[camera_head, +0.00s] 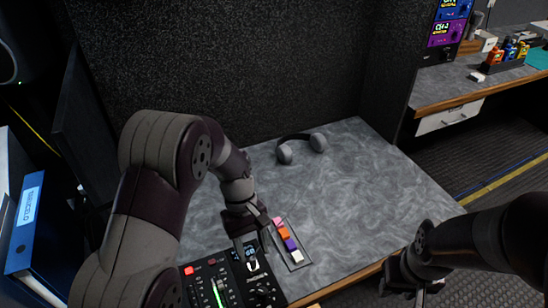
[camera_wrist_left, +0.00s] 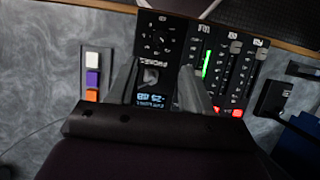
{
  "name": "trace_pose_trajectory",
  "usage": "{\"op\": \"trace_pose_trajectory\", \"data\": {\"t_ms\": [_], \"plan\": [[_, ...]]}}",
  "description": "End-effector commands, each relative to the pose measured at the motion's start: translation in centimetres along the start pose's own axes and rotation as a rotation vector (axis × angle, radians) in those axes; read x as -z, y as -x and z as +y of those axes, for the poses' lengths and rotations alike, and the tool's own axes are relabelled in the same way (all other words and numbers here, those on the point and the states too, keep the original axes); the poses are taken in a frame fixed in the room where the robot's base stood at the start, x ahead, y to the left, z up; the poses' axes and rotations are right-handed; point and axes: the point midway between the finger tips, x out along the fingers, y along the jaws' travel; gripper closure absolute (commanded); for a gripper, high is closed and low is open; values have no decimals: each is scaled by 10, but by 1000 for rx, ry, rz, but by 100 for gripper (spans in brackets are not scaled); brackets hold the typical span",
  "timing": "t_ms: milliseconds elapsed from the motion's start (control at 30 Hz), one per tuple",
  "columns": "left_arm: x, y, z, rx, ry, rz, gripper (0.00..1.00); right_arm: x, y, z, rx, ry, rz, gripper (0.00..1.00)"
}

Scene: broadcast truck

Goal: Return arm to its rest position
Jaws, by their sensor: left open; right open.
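My left arm reaches in from the left in the head view. Its gripper (camera_head: 250,244) points down over the black control panel (camera_head: 227,283). In the left wrist view its two fingers are apart, with the panel's small screen (camera_wrist_left: 151,96) showing between them and nothing held. I cannot tell whether the fingertips touch the panel. My right gripper (camera_head: 408,288) is open and empty at the lower right, beyond the desk's front edge.
A narrow tray (camera_head: 297,265) with several coloured blocks lies right of the panel. Grey headphones (camera_head: 301,147) lie farther back on the desk (camera_head: 370,190), whose right side is clear. A blue binder (camera_head: 27,225) stands at left. Dark walls rise behind.

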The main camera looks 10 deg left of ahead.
Motion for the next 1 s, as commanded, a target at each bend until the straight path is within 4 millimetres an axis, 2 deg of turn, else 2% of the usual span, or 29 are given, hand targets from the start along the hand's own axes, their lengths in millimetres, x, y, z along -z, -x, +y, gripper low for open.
{"op": "trace_pose_trajectory", "data": {"t_ms": [133,200,233,400,567,667,1000], "plan": [[5,0,2,-8,-44,25,50,0,0,0,0,0,0,57],[7,-11,-13,19,-154,78,50,0,0,0,0,0,0,57],[4,-8,-20,29,-209,112,50,0,3,0,0,0,0,57],[-34,40,-66,81,-518,335,50,4,31,0,0,0,0,57],[-73,79,-94,96,-627,468,50,6,54,0,0,0,0,57],[-73,89,-93,83,-622,500,50,7,55,0,0,0,0,57],[-72,86,-93,83,-618,495,50,6,53,0,0,0,0,57]]}}
